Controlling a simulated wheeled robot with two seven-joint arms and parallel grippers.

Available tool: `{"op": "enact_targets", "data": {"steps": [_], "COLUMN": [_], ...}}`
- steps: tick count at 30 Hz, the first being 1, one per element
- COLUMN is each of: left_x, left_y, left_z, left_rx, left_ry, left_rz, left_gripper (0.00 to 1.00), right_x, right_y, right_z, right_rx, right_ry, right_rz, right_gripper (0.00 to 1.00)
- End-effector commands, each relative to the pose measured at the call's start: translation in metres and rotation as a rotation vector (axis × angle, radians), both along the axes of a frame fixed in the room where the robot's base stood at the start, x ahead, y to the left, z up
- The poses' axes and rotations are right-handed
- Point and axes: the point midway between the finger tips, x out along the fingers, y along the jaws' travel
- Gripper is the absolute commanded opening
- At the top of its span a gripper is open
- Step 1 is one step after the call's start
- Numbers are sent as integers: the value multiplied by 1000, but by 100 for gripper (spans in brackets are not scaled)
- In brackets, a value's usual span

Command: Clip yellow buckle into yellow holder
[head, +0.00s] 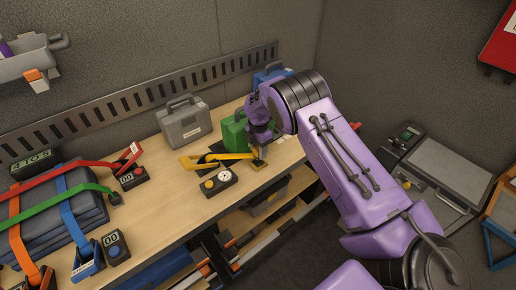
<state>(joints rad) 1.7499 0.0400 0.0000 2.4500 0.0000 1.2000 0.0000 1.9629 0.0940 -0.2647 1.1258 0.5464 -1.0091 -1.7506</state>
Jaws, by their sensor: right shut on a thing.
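My right gripper (258,160) reaches down over the workbench near its front edge. It is shut on the end of a yellow strap, where the yellow buckle (259,165) shows only as a small piece below the fingers. The yellow strap (225,156) runs left from the gripper to a yellow bracket-like piece (187,162) on the bench. A black box with a yellow button and a white dial (218,181), seemingly the yellow holder, sits just left and in front of the gripper, apart from the buckle. My left gripper is out of view.
A green case (234,133) stands close behind the gripper, and a grey case (185,122) stands farther left. Dark folded bundles (62,215) with red, green, blue and orange straps fill the bench's left end. Bare wood (165,215) lies between.

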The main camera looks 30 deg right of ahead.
Motion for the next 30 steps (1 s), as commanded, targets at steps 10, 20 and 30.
{"op": "enact_targets", "data": {"steps": [10,20,30], "left_x": [0,0,0], "left_y": [0,0,0], "left_z": [-23,-22,-22], "left_rx": [0,0,0], "left_ry": [0,0,0], "left_rz": [0,0,0], "left_gripper": [43,43,43], "right_x": [0,0,0], "right_y": [0,0,-1], "right_z": [-30,-29,-29], "right_rx": [-1,-1,0], "right_ry": [-1,-1,-2], "right_rz": [1,0,0], "right_gripper": [0,0,0]}}
